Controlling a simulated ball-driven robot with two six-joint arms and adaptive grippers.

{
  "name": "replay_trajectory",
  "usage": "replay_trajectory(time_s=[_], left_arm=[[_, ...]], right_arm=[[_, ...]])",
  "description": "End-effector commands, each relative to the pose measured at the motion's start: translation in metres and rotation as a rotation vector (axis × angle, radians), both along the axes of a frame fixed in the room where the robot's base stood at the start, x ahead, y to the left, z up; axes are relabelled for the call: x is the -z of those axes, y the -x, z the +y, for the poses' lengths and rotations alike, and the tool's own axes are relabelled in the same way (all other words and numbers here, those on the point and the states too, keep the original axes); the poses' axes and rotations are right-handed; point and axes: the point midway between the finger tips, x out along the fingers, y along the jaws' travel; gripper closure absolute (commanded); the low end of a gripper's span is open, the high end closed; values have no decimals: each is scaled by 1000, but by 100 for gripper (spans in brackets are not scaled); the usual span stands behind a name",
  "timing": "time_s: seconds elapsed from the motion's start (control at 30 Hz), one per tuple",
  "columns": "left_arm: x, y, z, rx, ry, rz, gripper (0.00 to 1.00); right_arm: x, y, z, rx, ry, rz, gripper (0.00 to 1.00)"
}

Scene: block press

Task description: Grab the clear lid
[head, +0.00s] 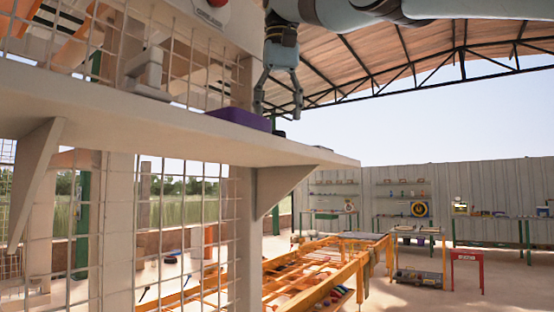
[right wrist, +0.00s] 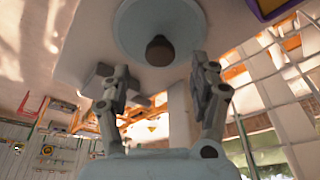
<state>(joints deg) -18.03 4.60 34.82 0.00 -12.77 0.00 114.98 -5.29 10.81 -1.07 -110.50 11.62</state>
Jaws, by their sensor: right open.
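The clear lid (right wrist: 135,30) shows in the right wrist view as a pale bluish round dome with a dark knob (right wrist: 160,50). It lies at the top middle, ahead of the fingers. My right gripper (right wrist: 158,75) is open, with the knob between the lines of its two fingers and no visible grip on it. In the head view my right gripper (head: 279,104) points down near the shelf edge, just right of a purple container (head: 238,119). I cannot make out the lid in the head view. My left gripper is not in view.
A pale shelf (head: 170,134) with brackets runs across the left, with a wire grid (head: 205,60) behind it. Grey blocks (head: 148,72) stand on the shelf. A purple and yellow edge (right wrist: 275,8) shows at the wrist view's top right. Open air lies right of the shelf.

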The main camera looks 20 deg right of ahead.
Motion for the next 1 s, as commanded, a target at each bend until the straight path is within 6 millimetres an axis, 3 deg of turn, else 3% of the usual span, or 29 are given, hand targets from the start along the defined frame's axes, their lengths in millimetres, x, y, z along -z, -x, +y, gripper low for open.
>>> replay_trajectory(time_s=[0.33, 0.6, 1.0], left_arm=[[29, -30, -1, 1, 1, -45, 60], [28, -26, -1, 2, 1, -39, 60], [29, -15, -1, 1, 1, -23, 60]], right_arm=[[47, -9, -2, 0, 0, 1, 38], [49, -11, -2, 0, 0, -1, 39], [49, -11, -2, 0, 0, -1, 92]])
